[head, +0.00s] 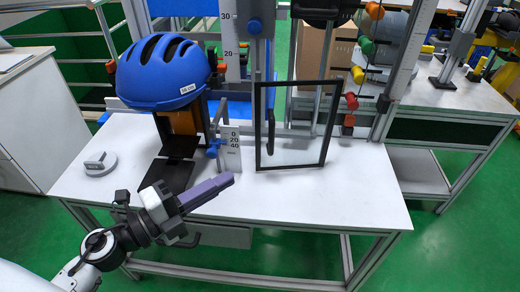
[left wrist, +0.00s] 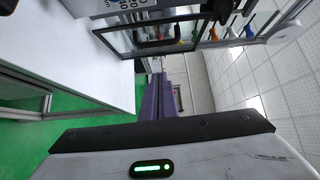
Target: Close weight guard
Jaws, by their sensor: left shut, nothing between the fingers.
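The weight guard (head: 257,125) is a clear panel in a black frame with a dark upright handle (head: 270,133). It stands on the white table at the front of the drop tower, angled to the tower's uprights; I cannot tell exactly how far it is swung. A black-framed clear panel (left wrist: 112,42) also shows in the left wrist view, at the top. My left gripper (head: 229,179) has purple fingers, shut and empty, above the table's front part, left of and nearer than the guard, not touching it. The fingers also show in the left wrist view (left wrist: 160,80). My right gripper is not in view.
A blue helmet (head: 160,72) sits on a black stand left of the guard. A small scale plate (head: 230,150) stands between them. The table's front right (head: 350,195) is clear.

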